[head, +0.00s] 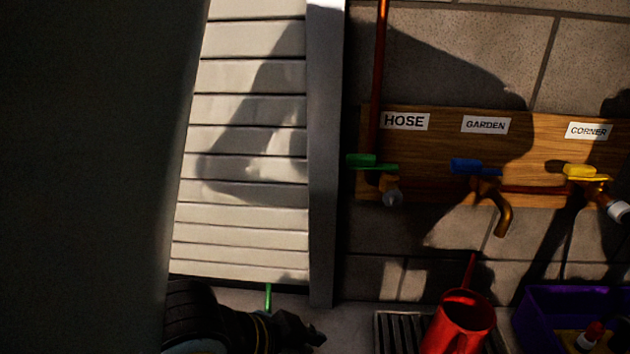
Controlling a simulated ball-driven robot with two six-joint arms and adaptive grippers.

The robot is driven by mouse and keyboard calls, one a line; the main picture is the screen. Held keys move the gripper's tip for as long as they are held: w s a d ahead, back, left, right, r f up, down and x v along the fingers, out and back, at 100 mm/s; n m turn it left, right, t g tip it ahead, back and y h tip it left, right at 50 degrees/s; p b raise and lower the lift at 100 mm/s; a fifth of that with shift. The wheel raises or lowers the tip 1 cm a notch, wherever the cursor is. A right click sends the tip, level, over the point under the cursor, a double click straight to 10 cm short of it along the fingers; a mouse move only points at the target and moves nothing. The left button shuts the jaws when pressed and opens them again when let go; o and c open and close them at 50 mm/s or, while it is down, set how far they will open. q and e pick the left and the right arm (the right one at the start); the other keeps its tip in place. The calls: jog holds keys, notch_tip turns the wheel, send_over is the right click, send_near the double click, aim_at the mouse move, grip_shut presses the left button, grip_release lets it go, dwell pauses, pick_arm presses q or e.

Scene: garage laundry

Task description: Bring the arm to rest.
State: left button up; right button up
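My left gripper (312,335) is dark and low in the head view, left of the floor grate. Its arm comes in from the lower left. It is in shadow, and I cannot tell whether its fingers are open or shut. I see nothing clearly held in it. It is apart from the taps on the wall. My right gripper is not in view.
A wooden board (440,122) carries taps with green (371,162), blue (475,167) and yellow (586,172) handles. Below stand a red watering can (460,322), a grate (398,332) and a purple crate (535,318). A large dark surface (85,170) blocks the left.

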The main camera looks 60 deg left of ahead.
pick_arm(q)
jog(key=shift+f, duration=0.1)
dwell(0.4)
jog(key=s+a+f+g+p, duration=0.35)
jog(key=s+f+p, duration=0.5)
jog(key=p, duration=0.95)
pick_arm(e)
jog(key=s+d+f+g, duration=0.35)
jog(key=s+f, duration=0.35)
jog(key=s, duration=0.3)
pick_arm(q)
jog(key=s+a+r+g+y+p, duration=0.1)
jog(key=s+g+p, duration=0.2)
jog(key=s+p, duration=0.6)
jog(key=s, duration=0.8)
jog(key=shift+a+n+p, duration=0.3)
jog(key=shift+a, duration=0.1)
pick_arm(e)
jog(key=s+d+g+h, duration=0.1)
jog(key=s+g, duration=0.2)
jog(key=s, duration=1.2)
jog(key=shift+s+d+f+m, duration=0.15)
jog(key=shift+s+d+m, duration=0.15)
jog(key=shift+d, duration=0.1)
